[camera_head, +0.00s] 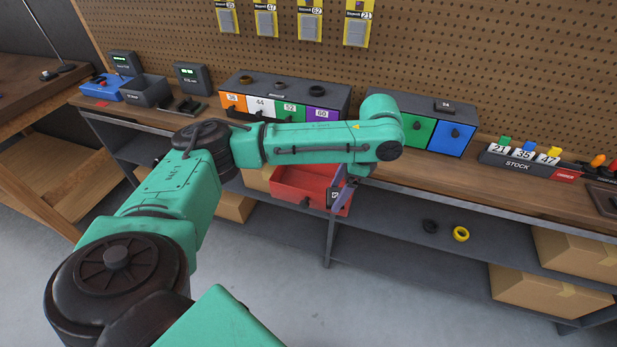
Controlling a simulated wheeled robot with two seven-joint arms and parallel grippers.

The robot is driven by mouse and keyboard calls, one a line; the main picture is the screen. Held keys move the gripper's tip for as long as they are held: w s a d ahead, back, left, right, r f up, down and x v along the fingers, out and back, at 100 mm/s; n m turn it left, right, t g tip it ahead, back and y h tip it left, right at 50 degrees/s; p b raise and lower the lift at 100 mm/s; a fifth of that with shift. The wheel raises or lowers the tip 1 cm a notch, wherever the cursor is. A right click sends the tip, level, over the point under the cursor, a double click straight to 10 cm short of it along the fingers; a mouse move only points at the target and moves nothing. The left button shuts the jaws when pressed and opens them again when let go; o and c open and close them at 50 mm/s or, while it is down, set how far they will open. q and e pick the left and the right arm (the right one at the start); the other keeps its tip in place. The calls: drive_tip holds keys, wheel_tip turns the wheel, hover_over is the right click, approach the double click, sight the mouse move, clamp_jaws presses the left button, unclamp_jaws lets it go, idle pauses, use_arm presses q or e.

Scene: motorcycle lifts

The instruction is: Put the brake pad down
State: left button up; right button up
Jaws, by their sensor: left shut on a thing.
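My left arm reaches across from the left, and its left gripper (343,192) points down at the front right of an open red drawer (296,181). The gripper is shut on a small dark piece with a white mark (334,197), which seems to be the brake pad; its outline is mostly hidden. I cannot tell whether the piece is inside the drawer or in front of its wall. The drawer juts out past the bench edge, its back part hidden by my arm. My right gripper is not in view.
A cabinet with green and blue drawers (450,137) stands right of my wrist. A cabinet with numbered drawers (335,98) stands behind my forearm. A stock rack (520,163) is at right. Black and yellow rings (461,234) lie on the lower shelf (400,215).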

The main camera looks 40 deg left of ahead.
use_arm(q)
drive_tip(key=w+a+r+m+t+b, duration=0.1)
drive_tip(key=w+a+m+t+b, duration=0.1)
drive_tip(key=w+a+m, duration=0.4)
wheel_tip(320, 180, up, 6)
drive_tip(key=m+t+h+b, duration=0.25)
drive_tip(key=m+b, duration=0.25)
drive_tip(key=m, duration=1)
hover_over(307, 187)
drive_tip(key=shift+y, duration=0.45)
drive_tip(key=f, duration=1.3)
drive_tip(key=s+f, duration=0.1)
drive_tip(key=f, duration=0.5)
drive_tip(key=shift+d+f, duration=0.15)
drive_tip(key=shift+f, duration=0.05)
drive_tip(key=o, duration=1.4)
drive_tip(key=shift+c, duration=0.2)
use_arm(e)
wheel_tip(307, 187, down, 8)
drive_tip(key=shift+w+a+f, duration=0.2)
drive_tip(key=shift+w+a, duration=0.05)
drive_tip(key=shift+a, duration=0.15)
use_arm(q)
drive_tip(key=v, duration=1.2)
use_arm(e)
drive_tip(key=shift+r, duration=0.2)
use_arm(q)
drive_tip(key=shift+s, duration=0.1)
